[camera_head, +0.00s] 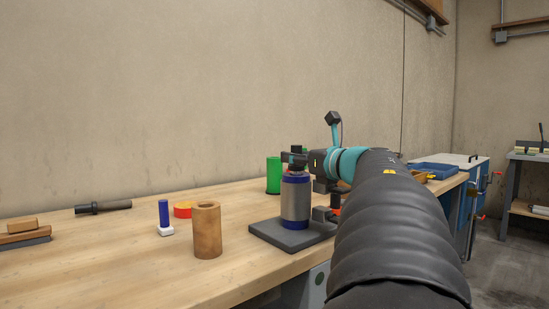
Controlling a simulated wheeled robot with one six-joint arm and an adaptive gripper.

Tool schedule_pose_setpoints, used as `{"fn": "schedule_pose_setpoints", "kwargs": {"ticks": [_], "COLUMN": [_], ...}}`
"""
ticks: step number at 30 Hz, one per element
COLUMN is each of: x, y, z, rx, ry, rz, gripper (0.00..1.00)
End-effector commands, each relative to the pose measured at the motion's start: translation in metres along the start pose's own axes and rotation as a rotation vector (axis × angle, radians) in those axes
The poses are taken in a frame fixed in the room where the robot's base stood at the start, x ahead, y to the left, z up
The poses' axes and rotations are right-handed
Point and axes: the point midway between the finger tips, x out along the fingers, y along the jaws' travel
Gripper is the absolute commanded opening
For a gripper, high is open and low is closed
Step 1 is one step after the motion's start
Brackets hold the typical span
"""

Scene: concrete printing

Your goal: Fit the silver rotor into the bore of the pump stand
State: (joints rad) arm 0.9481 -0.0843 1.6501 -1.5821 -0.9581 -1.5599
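The pump stand (296,203) is an upright silver-grey cylinder with dark blue bands at its top and bottom. It stands on a dark square base plate (279,234) on the wooden bench. My gripper (297,164) is just above or behind the top of the cylinder, partly overlapping its rim in this view. The fingers are small and dark, and I cannot tell whether they are open or shut. I cannot make out the silver rotor as a separate thing. The bore of the stand is not visible from here.
A brown hollow cylinder (207,232) stands left of the stand. A blue peg on a white block (164,222), a red-orange ring (182,210), a green cylinder (273,176), a dark rod (103,207) and a brush (23,234) are also on the bench. The front-left bench is clear.

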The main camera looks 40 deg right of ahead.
Motion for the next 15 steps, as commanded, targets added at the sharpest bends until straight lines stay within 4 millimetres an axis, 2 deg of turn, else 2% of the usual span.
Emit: {"fn": "schedule_pose_setpoints", "kwargs": {"ticks": [1,4,15], "x": [0.0,0.0001,0.0001], "y": [0.0001,0.0002,0.0011], "z": [0.0,0.0,0.001], "rx": [0.0,0.0,-0.001], "ry": [0.0,0.0,-0.002], "rz": [0.0,0.0,-0.006], "gripper": [0.24,0.0,0.0]}}
